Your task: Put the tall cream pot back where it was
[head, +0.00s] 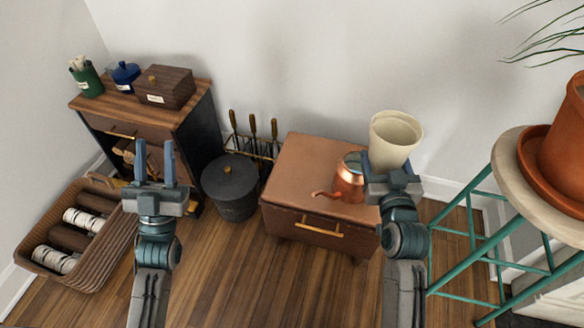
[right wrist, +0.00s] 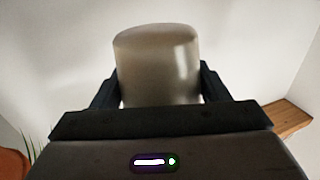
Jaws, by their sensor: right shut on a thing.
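The tall cream pot (head: 396,137) is held by my right gripper (head: 392,172), over the right end of the low brown cabinet. It is upright, with its open top facing up. In the right wrist view the pot (right wrist: 157,65) sits between the two dark fingers of the right gripper (right wrist: 158,90). The head view does not show clearly whether the pot's base is clear of the cabinet top. My left gripper (head: 155,165) is open and empty, in front of the wooden shelf unit at the left.
A copper kettle (head: 348,178) stands on the low cabinet (head: 300,165), just left of the pot. A black lidded bucket (head: 231,185) and fire tools (head: 253,130) stand left of it. A log basket (head: 95,255) is far left. A teal stool (head: 510,165) with a plant stands right.

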